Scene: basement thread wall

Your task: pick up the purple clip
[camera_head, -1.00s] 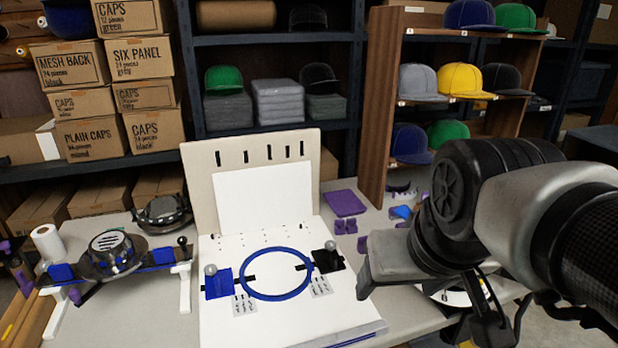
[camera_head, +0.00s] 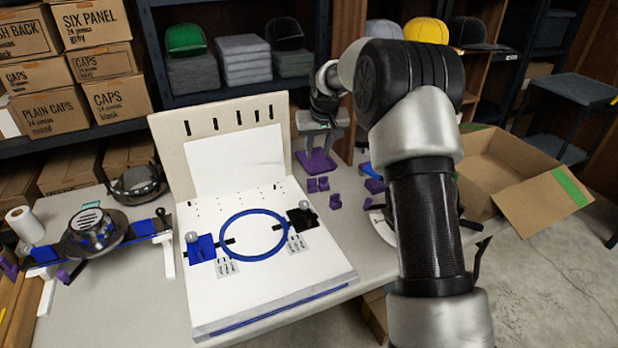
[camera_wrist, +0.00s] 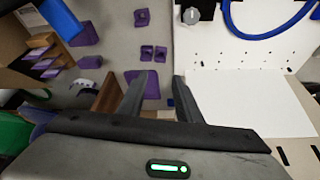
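Several small purple pieces lie on the table right of the white board; I cannot tell which is the clip. In the head view, a pair (camera_head: 318,185) sits side by side, with a single piece (camera_head: 336,201) nearer the front. The wrist view also shows the pair (camera_wrist: 154,53) and the single piece (camera_wrist: 141,17). My gripper (camera_head: 318,150) is above the flat purple plate (camera_head: 316,166) behind the pair. In the wrist view my gripper (camera_wrist: 164,74) is open, fingers apart, with nothing held; the plate (camera_wrist: 151,86) shows partly between and below the fingers.
The white board (camera_head: 270,290) with a blue hoop (camera_head: 224,240) stands left of the pieces, its upright panel (camera_head: 160,135) close to my gripper. More purple and blue pieces (camera_head: 374,186) lie to the right. An open cardboard box (camera_head: 545,205) is at the right.

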